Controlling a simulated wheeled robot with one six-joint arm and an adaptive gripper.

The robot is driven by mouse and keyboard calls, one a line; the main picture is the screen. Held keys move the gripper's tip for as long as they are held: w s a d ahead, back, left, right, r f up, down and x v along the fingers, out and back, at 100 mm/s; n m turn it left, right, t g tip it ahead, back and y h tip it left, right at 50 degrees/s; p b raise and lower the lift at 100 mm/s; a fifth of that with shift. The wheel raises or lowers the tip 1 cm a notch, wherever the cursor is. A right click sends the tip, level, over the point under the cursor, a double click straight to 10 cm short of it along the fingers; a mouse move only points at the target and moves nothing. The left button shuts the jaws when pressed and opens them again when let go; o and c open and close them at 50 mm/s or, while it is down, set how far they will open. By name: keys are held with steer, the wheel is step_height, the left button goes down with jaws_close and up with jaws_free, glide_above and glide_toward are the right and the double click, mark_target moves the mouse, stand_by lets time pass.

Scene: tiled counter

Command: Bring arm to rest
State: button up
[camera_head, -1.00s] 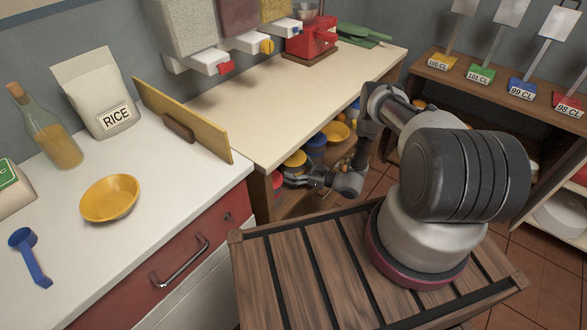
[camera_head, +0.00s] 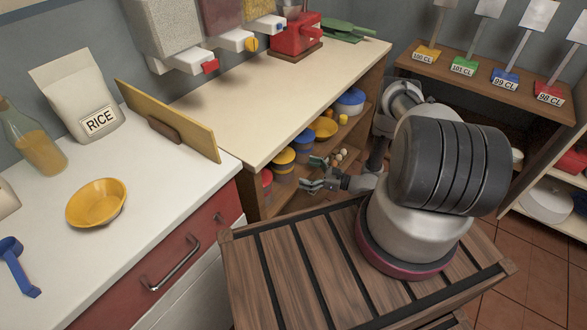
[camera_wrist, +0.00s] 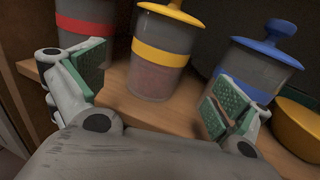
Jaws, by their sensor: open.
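My gripper (camera_head: 314,174) is open and empty. In the head view it is in front of the open shelf under the cream counter, just past the edge of my wooden base top. In the wrist view my gripper (camera_wrist: 155,95) shows its two green-padded fingers spread wide, with a yellow-banded jar (camera_wrist: 160,55) beyond the gap between them. A blue-lidded jar (camera_wrist: 258,60) is behind the right finger and a red-banded jar (camera_wrist: 85,20) behind the left one. No finger is seen closed on any jar.
The shelf also holds a yellow bowl (camera_head: 325,128). The white counter at left bears a yellow bowl (camera_head: 96,203), a rice bag (camera_head: 78,90), a bottle (camera_head: 35,145), a blue scoop (camera_head: 18,268) and a yellow board (camera_head: 170,115).

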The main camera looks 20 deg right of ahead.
steer(key=shift+v, duration=1)
